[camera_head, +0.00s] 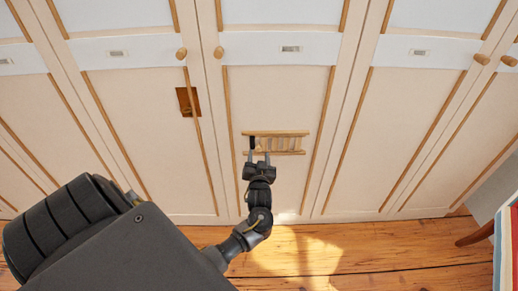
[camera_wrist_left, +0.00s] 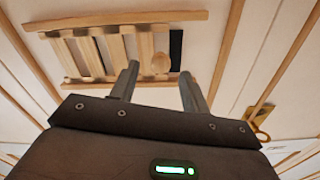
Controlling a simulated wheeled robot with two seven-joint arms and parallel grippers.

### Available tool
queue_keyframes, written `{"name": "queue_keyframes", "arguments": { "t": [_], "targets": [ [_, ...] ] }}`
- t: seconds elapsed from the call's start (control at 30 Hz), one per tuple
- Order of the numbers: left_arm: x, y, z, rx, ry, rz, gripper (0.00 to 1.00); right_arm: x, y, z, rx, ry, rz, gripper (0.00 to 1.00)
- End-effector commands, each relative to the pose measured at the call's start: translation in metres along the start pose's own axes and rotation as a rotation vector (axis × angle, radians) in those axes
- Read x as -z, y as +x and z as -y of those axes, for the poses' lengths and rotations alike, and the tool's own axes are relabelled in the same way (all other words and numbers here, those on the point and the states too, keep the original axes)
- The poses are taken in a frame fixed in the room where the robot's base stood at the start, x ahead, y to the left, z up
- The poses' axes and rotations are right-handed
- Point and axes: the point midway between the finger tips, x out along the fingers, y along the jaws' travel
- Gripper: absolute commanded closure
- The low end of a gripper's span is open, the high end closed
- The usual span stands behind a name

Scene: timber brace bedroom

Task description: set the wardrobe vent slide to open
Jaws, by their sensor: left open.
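The wardrobe vent slide (camera_head: 283,144) is a pale wooden slatted panel between two horizontal wooden rails, low on a wardrobe door. It also shows in the left wrist view (camera_wrist_left: 95,55), with a round wooden knob (camera_wrist_left: 161,63) near one end. A dark gap (camera_wrist_left: 176,48) shows beside the knob end, at the vent's left in the head view. My left gripper (camera_head: 258,155) is open at the lower left part of the vent. In the left wrist view its two fingers (camera_wrist_left: 157,72) appear on either side of the knob; contact cannot be told. My right gripper is not in view.
Wardrobe doors (camera_head: 285,90) with round knobs (camera_head: 218,52) run across the view. A brown metal plate (camera_head: 187,101) is on the door to the left. The wooden floor (camera_head: 340,250) in front is clear. A striped item (camera_head: 507,245) stands at the right edge.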

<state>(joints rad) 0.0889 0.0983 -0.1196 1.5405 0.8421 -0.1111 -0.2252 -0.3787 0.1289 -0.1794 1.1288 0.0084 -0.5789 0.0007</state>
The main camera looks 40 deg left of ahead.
Motion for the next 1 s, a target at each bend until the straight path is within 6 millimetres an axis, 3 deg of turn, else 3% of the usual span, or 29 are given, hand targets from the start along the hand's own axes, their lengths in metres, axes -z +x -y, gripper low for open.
{"name": "queue_keyframes", "arguments": {
  "t": [0.2, 0.4, 1.0],
  "targets": [
    [-0.001, -0.045, 0.000, -0.002, -0.002, 0.002, 0.54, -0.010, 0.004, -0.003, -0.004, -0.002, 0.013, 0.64],
    [-0.001, -0.071, 0.000, -0.001, 0.000, 0.002, 0.54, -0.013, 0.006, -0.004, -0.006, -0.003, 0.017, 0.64],
    [0.000, -0.079, 0.000, 0.000, 0.000, 0.000, 0.54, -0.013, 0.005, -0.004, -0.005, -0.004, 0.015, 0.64]
  ]
}}
